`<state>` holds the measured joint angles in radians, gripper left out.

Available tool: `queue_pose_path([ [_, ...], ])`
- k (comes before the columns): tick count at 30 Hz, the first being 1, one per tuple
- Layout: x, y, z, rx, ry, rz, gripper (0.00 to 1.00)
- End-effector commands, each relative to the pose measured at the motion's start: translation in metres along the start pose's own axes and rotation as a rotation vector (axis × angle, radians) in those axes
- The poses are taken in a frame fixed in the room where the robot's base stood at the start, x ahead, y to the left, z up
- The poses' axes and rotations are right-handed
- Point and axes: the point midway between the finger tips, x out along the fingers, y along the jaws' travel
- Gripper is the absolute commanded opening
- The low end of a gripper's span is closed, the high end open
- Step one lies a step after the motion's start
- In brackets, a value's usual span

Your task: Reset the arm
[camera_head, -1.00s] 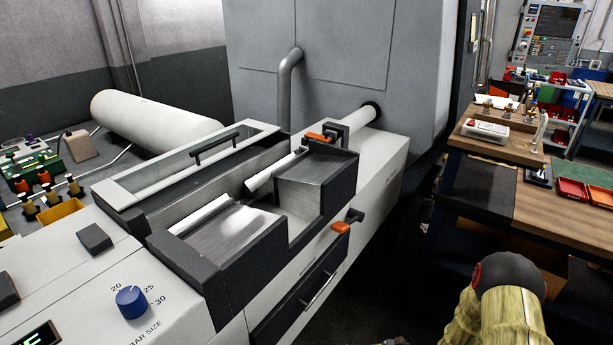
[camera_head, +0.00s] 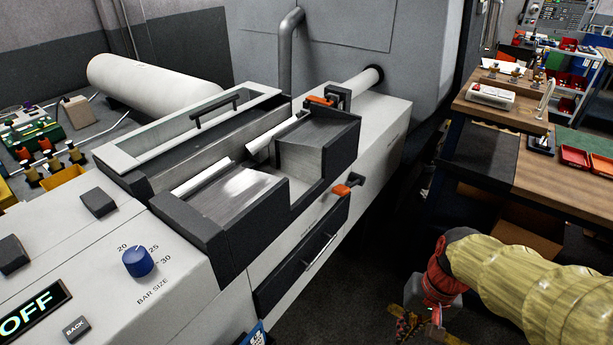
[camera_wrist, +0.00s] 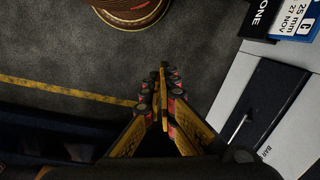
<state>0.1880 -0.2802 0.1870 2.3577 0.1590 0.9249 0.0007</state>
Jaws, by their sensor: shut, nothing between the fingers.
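My gripper (camera_wrist: 163,78) is shut and empty in the wrist view, its yellow-and-black fingers meeting over the dark floor. In the head view my gripper (camera_head: 408,326) hangs low at the bottom edge, to the right of the bar feeder, and its tips are partly cut off. My arm, in a yellowish sleeve with a red wrist part, comes in from the lower right. The gripper is apart from the bar feeder (camera_head: 375,130).
The feeder's dark drawer (camera_head: 300,262) faces my arm; it also shows in the wrist view (camera_wrist: 262,100). A sign (camera_wrist: 285,20) and a round ribbed object (camera_wrist: 131,8) are near the top there. A wooden workbench (camera_head: 560,180) stands right. Floor lies between.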

Motion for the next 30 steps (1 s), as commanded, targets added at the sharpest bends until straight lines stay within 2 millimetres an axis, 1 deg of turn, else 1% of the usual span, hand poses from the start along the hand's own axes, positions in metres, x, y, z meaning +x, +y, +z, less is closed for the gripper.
queue_pose_path([
  [1, -0.016, 0.001, 0.003, -0.048, 0.064, 0.024, 0.00],
  [6, -0.063, 0.001, 0.014, -0.175, 0.249, 0.088, 0.00],
  [8, -0.079, -0.001, 0.019, -0.208, 0.308, 0.097, 0.00],
  [12, -0.112, -0.013, 0.030, -0.260, 0.431, 0.083, 0.00],
  [15, -0.130, -0.021, 0.035, -0.285, 0.495, 0.069, 0.00],
  [19, -0.139, -0.028, 0.040, -0.307, 0.527, 0.058, 0.00],
  [30, -0.138, -0.030, 0.040, -0.314, 0.524, 0.056, 0.00],
])
